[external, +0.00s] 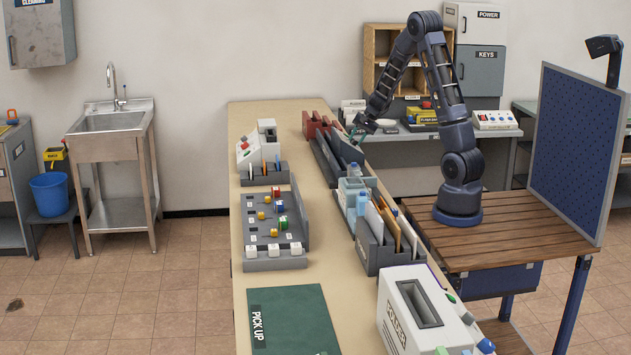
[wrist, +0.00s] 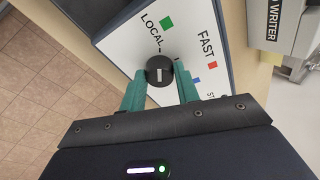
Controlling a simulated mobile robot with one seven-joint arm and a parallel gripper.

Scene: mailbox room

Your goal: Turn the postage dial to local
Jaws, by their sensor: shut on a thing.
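The postage dial is a round black knob (wrist: 160,66) on a white panel (wrist: 125,47) in the wrist view. Its white mark runs roughly up and down in the picture; I cannot tell which end points. The word LOCAL and a green square lie above the knob, with a short tick beside the word. FAST with a red square lies to the right, and a partly hidden label with a blue square is lower right. My gripper (wrist: 159,74) has its green fingers shut on the knob from both sides. In the external view my gripper (external: 356,134) is over the far counter; the knob cannot be made out there.
In the external view, grey holders with folders (external: 382,232) and bottles stand along the counter's right side. A white machine (external: 258,143) stands at its far left. The counter strip between (external: 312,200) is clear. A labelled machine (wrist: 283,22) shows upper right in the wrist view.

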